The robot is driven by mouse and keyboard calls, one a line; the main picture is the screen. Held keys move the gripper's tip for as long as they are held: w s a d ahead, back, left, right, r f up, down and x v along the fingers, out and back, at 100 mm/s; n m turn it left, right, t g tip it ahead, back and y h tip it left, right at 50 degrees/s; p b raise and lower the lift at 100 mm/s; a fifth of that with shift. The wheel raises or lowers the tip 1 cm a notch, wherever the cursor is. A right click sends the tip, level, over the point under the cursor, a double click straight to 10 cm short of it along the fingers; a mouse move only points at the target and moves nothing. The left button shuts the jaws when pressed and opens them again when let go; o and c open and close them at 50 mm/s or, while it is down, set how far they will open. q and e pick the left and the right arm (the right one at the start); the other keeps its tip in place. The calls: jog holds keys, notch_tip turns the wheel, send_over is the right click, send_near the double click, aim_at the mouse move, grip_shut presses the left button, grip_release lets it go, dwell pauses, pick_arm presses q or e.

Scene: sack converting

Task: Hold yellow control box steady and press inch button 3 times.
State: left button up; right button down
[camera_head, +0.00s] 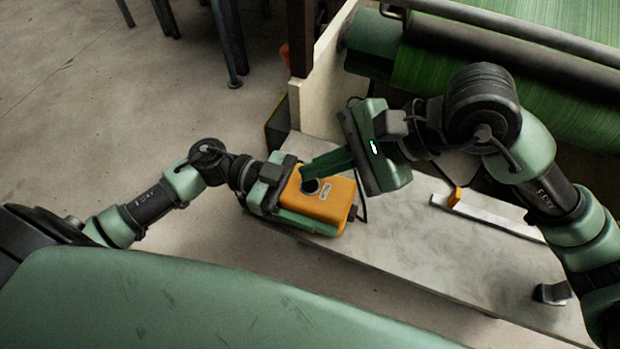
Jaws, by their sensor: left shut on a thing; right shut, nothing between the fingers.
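The yellow control box (335,204) sits at the left end of the grey bench. Its top has a dark round button (311,187) and a small pale label. My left gripper (325,207) comes in from the left and is shut on the box, with a green finger along its near side. My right gripper (307,175) comes in from the right, shut and empty. Its fingertips are right at the button and partly cover that area. I cannot tell whether they touch or push it down.
The grey bench top (410,245) is mostly clear to the right of the box. A pale metal strip (490,219) with an orange piece (455,197) lies there. A roller machine with green sheet (500,80) stands behind. Open floor (90,110) lies to the left.

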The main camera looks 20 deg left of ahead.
aim_at(317, 184)
jog(key=shift+f, duration=0.15)
jog(key=shift+f, duration=0.3)
jog(key=shift+f, duration=0.45)
dwell(0.8)
jog(key=shift+r, duration=3.4)
dwell(0.5)
